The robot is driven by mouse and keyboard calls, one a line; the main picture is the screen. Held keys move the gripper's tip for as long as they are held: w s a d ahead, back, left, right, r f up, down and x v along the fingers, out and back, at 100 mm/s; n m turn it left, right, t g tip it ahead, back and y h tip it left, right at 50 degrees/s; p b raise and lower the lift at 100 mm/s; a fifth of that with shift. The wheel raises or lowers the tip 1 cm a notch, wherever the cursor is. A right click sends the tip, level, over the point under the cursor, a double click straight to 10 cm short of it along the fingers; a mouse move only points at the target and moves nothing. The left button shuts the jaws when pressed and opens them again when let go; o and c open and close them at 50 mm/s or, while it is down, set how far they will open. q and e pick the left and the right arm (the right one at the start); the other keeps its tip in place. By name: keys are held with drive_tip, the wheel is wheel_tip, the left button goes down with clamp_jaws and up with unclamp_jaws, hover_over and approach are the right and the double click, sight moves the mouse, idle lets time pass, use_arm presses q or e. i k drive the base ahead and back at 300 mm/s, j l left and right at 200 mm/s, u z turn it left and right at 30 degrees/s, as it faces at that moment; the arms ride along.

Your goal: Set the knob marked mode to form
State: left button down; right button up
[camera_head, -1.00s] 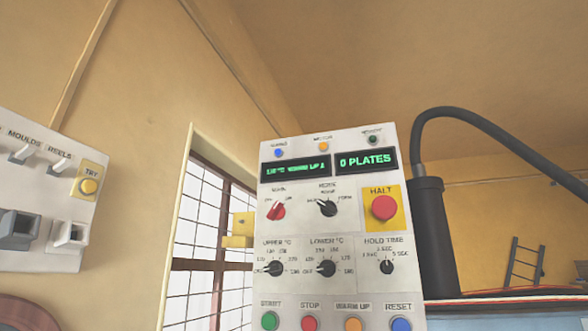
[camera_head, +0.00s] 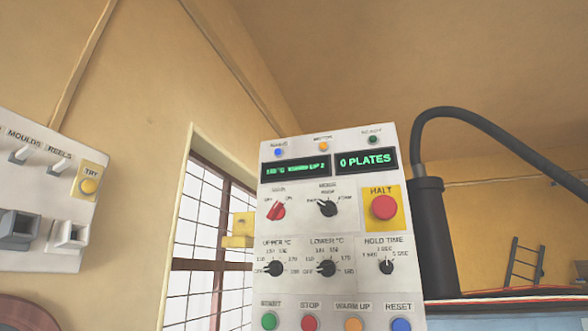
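The mode knob (camera_head: 327,207) is a round black knob in the upper middle of the white control panel (camera_head: 347,229). Its white pointer is turned to the upper left. Small labels stand around it; the one at its right looks like form, and the pointer is not on that side. The lettering is blurred. Neither gripper shows in the head view, and nothing covers the knob.
Left of the mode knob is a red switch (camera_head: 276,210); right of it is the red halt button (camera_head: 384,207) on yellow. Below are the upper (camera_head: 274,268), lower (camera_head: 326,268) and hold time (camera_head: 386,266) knobs, then a row of coloured buttons. Another switch panel (camera_head: 45,200) is at left.

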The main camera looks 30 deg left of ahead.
sight(328, 208)
drive_tip(key=u, duration=0.8)
drive_tip(key=k+l+u, duration=0.15)
drive_tip(key=i+l, duration=0.05)
drive_tip(key=l, duration=0.05)
